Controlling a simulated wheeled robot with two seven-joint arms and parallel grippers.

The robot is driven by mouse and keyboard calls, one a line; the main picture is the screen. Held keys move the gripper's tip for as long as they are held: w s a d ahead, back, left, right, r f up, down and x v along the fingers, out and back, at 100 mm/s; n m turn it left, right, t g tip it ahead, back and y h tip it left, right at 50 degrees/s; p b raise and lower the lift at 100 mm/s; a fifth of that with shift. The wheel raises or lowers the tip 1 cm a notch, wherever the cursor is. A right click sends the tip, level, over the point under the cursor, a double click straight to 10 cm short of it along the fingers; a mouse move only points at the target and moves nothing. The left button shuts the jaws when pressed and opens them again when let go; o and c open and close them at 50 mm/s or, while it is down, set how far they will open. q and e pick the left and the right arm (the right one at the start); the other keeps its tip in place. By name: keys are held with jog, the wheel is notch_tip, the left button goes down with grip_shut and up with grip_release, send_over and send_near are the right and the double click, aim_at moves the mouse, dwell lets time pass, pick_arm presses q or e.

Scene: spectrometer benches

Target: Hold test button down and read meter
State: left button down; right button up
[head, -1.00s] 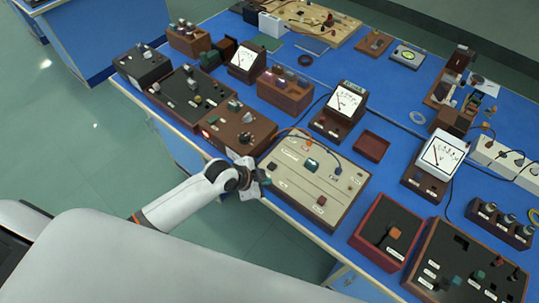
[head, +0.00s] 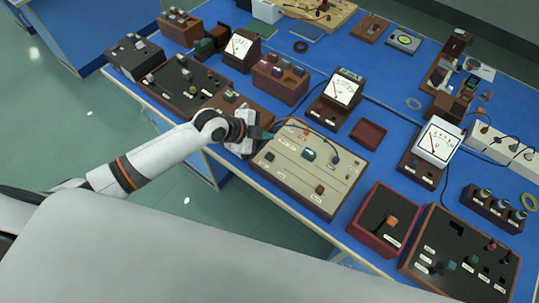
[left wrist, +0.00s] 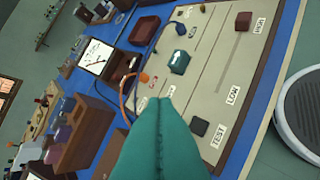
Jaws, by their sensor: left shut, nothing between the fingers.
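A beige panel in a wooden frame (head: 290,172) lies on the blue bench. In the left wrist view, a small dark button (left wrist: 199,126) sits beside the label TEST (left wrist: 218,136). My left gripper (head: 268,134) is over the panel's left end in the head view. Its teal fingers (left wrist: 160,101) are shut and empty, and their tips appear beside the button, apart from it in the picture. Their height above the panel is unclear. A white-faced needle meter (head: 343,90) stands behind the panel and also shows in the left wrist view (left wrist: 97,57). Its reading is too small to make out. My right gripper is out of view.
On the panel are a green part (head: 308,155), a dark red knob (head: 320,189) and plugged orange and blue leads. A brown control box stands left of the panel, partly behind my gripper. A red tray (head: 368,133) and a second meter (head: 438,139) stand to the right.

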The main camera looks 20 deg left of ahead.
aim_at(266, 158)
pick_arm(q)
notch_tip(266, 158, down, 8)
jog(key=b, duration=0.6)
jog(key=shift+f+b, duration=0.2)
jog(key=shift+b, duration=0.1)
dwell(1.5)
jog(key=shift+f+b, duration=0.3)
jog(key=shift+f, duration=0.1)
jog(key=shift+f+b, duration=0.45)
jog(key=shift+f, duration=0.05)
dwell(0.5)
jog(key=shift+r, duration=0.15)
dwell(2.0)
jog(key=shift+r+p, duration=0.8)
notch_tip(266, 158, up, 5)
jog(key=p, duration=0.4)
